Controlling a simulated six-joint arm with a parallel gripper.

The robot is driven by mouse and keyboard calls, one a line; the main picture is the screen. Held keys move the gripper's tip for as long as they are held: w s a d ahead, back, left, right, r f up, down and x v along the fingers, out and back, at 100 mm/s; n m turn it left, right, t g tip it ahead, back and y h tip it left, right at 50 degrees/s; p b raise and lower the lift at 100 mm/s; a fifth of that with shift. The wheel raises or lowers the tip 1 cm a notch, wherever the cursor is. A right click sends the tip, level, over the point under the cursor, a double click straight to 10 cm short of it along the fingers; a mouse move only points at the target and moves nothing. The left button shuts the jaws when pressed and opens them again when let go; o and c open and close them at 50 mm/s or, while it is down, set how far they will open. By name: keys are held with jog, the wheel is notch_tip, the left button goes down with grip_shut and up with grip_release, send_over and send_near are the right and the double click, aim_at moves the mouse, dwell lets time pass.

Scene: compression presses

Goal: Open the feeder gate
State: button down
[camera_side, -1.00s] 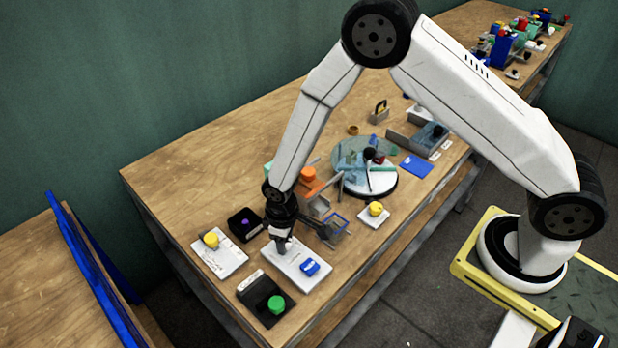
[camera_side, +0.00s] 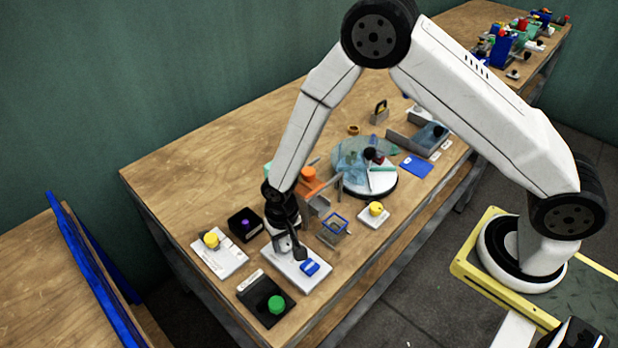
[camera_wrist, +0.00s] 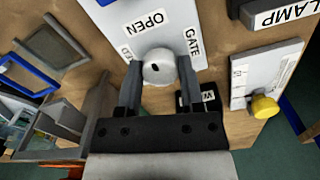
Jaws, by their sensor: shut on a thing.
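The gate panel (camera_side: 306,278) is a white plate on the bench with a blue block (camera_side: 310,267) at its front right part. In the wrist view the panel (camera_wrist: 172,18) carries the words OPEN and GATE, plus a third label partly hidden by a finger. A round pale grey knob (camera_wrist: 158,67) with a dark mark stands on the panel. My gripper (camera_wrist: 157,82) is shut on this knob, one finger on each side.
A plate with a yellow button (camera_side: 211,240), a black box with a purple button (camera_side: 245,225) and a black CLAMP panel with a green button (camera_side: 277,304) stand close by.

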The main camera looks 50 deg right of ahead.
aim_at(285, 242)
dwell(0.4)
jog(key=shift+c, duration=1.1)
grip_release()
jog(key=shift+r, duration=0.15)
jog(key=shift+r, duration=3.8)
